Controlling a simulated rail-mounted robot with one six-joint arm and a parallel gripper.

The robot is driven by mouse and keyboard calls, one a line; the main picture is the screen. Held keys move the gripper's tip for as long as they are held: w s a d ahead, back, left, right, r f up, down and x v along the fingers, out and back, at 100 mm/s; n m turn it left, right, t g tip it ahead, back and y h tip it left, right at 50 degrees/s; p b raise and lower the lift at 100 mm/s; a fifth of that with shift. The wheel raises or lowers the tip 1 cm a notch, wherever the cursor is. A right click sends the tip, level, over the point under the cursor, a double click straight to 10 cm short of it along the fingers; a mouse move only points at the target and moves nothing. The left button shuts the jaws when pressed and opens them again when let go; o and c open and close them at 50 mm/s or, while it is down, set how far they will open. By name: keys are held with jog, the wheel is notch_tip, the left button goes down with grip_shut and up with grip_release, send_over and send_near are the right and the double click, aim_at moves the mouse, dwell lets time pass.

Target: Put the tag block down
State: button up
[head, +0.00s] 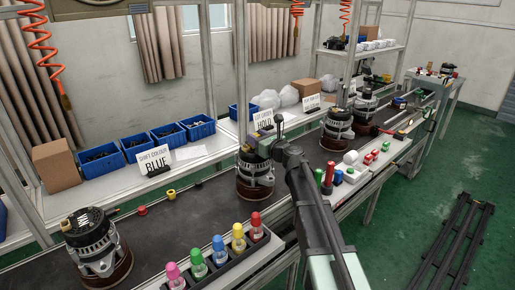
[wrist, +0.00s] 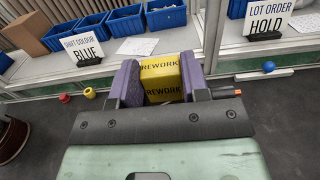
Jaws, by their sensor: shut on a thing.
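The tag block (wrist: 161,80) is yellow with the word REWORK on its faces. In the wrist view it sits between the two purple fingers of my gripper (wrist: 160,76), which is shut on it. The block appears to be held above the dark belt, near the shelf edge; its exact height cannot be told. In the head view my gripper (head: 262,143) is over the middle of the line, close above or behind an alternator (head: 256,180). The block cannot be made out there.
A red cap (wrist: 64,98) and yellow cap (wrist: 89,93) lie on the belt. Another alternator (head: 96,243) stands at left; colour-capped bottles (head: 238,238) stand in front.

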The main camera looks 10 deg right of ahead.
jog(key=shift+r, duration=0.15)
jog(key=shift+f, duration=0.2)
jog(key=o, duration=0.9)
jog(key=shift+r, duration=0.1)
jog(key=shift+s+d+r+p, duration=0.1)
jog(key=shift+s+p, duration=0.15)
jog(key=shift+p, duration=0.05)
jog(key=v, duration=1.1)
jog(key=shift+s+d, duration=0.15)
jog(key=shift+s, duration=0.1)
